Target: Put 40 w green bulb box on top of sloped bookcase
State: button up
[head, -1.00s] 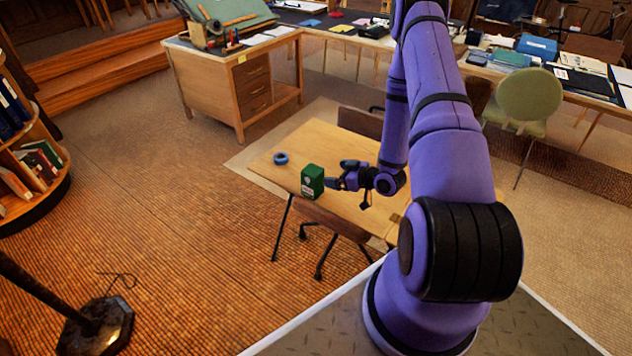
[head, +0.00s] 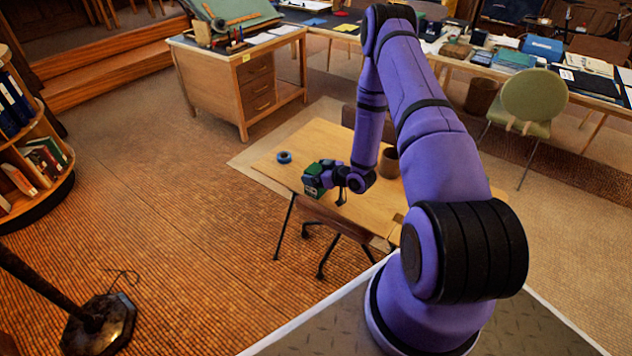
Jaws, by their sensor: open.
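The green bulb box (head: 309,190) stands on the small wooden table (head: 322,137), near its left front edge. My gripper (head: 315,176) is at the box, with its dark fingers over the box's upper part and right side. The fingers are open and hide much of the box. I cannot tell whether they touch it. A bookcase with sloped, curved shelves (head: 45,165) stands at the left edge and holds several books.
A blue tape roll (head: 284,157) lies on the table behind the box. A brown cup (head: 389,163) stands behind my arm. A chair (head: 330,225) is under the table's front edge. A dark lamp stand (head: 95,325) is at lower left. Floor between table and bookcase is clear.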

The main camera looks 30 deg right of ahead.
jog(key=c, duration=1.1)
jog(key=shift+r, duration=0.15)
jog(key=shift+r, duration=1.5)
jog(key=s+a, duration=0.1)
jog(key=s, duration=0.4)
jog(key=s+a+r, duration=0.1)
jog(key=s+a, duration=0.1)
jog(key=s, duration=0.3)
jog(key=s+a, duration=0.1)
jog(key=s, duration=0.4)
jog(key=shift+s+a+r, duration=0.1)
jog(key=shift+a+r, duration=0.15)
jog(key=shift+r, duration=0.1)
